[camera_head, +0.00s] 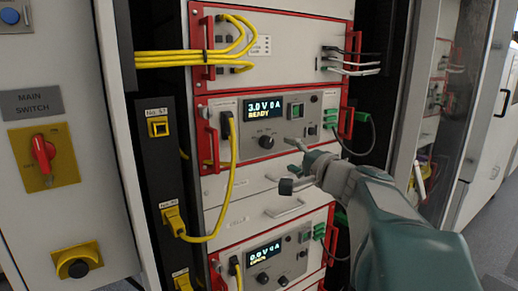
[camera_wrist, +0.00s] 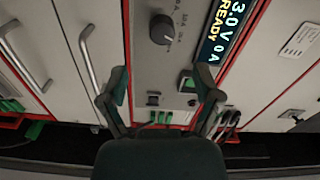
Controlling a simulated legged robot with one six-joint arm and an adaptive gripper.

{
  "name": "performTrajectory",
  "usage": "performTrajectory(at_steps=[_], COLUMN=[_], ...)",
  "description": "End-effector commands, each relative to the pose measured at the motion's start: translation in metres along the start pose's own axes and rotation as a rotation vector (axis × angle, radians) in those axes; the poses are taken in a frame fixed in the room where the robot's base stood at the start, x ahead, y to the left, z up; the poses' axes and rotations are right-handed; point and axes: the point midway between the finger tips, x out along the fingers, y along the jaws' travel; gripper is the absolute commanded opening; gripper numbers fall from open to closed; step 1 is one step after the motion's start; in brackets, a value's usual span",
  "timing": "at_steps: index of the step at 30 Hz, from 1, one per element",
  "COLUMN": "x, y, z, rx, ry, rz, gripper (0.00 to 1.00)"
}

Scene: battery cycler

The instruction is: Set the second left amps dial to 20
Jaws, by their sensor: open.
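The middle power unit has a lit display (camera_head: 264,106) reading 3.0 V 0 A READY; it shows turned sideways in the wrist view (camera_wrist: 222,30). A black dial (camera_head: 265,141) sits below that display. My gripper (camera_head: 292,165) is open and empty in front of this unit, to the lower right of the dial. In the wrist view my gripper (camera_wrist: 160,85) has its fingers spread, with the dial beyond the tips and apart from them.
A lower unit has its own lit display (camera_head: 264,253) and dials. Red handles (camera_head: 349,123) and yellow cables (camera_head: 232,180) stick out at the unit's sides. Green connectors (camera_head: 331,117) sit at right. A drawer handle (camera_head: 284,207) lies below my gripper. A red main switch (camera_head: 43,154) is at left.

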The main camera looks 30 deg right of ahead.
Motion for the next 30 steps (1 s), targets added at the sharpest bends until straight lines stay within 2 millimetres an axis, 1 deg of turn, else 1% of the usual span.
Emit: performTrajectory(at_steps=[1,3,7,11,23,25,26,29,30], x=[-0.01,-0.02,-0.031,-0.034,-0.033,-0.031,-0.029,-0.022,-0.021], y=[0.0,0.0,0.001,0.001,0.001,0.003,0.005,0.017,0.024], z=[-0.001,-0.001,0.0,0.0,0.001,0.01,0.018,0.062,0.084], rx=[-0.001,0.001,0.0,0.001,-0.001,-0.02,-0.038,-0.141,-0.194], ry=[0.004,0.004,0.001,0.0,-0.003,-0.033,-0.061,-0.214,-0.294], rz=[0.0,0.0,0.001,0.001,0.002,0.012,0.022,0.068,0.091], gripper=[0.82,0.82,0.82,0.82,0.82,0.82,0.82,0.82,0.82])
